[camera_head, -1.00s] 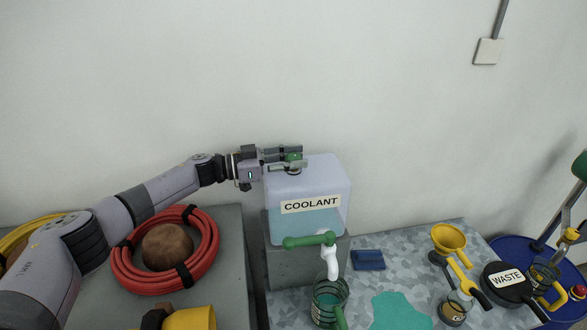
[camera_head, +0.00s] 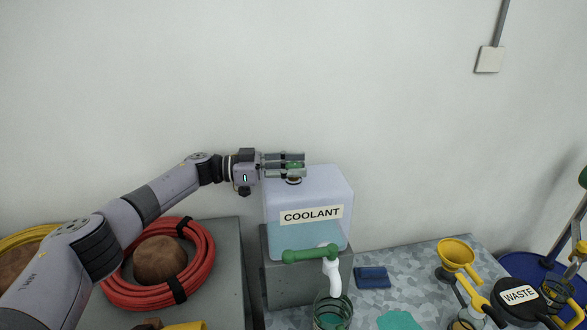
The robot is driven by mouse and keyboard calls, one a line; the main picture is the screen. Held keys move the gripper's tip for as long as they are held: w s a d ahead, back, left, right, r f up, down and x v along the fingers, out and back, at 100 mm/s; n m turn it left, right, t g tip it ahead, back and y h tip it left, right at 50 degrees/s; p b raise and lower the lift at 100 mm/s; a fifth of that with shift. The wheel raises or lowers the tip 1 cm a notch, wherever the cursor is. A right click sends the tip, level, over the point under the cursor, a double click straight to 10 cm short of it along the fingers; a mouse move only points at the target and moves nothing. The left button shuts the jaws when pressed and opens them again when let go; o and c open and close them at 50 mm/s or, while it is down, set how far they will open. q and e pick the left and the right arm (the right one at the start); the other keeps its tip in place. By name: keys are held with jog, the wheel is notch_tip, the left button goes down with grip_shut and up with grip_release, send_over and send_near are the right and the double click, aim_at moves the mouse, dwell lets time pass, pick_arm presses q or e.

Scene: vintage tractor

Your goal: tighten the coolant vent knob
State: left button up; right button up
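The translucent coolant tank (camera_head: 334,191) has a "COOLANT" label and stands on a grey block. The green vent knob (camera_head: 294,165) is on its top at the back left, partly hidden by my fingers. My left gripper (camera_head: 293,164) reaches in from the left just above the tank top. Its two fingers lie on either side of the knob, close together, and appear shut on it. My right gripper is not in view.
A red hose coil (camera_head: 200,262) lies under my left arm. A yellow funnel (camera_head: 456,253) and blue sponge (camera_head: 372,277) are on the right.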

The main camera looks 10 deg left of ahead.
pick_arm(q)
jog(key=o, duration=0.4)
jog(key=shift+f, duration=0.1)
jog(key=v, duration=1.2)
